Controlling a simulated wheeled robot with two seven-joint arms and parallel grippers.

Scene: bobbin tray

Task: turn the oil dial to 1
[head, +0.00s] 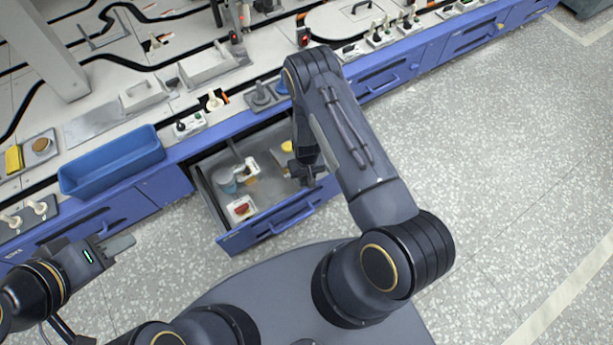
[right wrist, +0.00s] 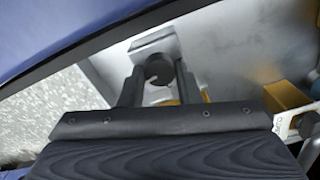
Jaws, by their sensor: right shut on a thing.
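My right gripper (head: 308,178) reaches down over the open drawer, near its right end. In the right wrist view its two fingers (right wrist: 158,85) are shut on a dark round piece (right wrist: 158,70) beside a light grey block. I cannot tell what this piece is, and in the head view the arm hides it.
The open drawer (head: 262,228) holds a white box with a red part (head: 241,208), a pale blue round container (head: 225,180) and a yellow item (head: 287,146). A blue bin (head: 112,162) stands on the counter at left. The floor at right is clear.

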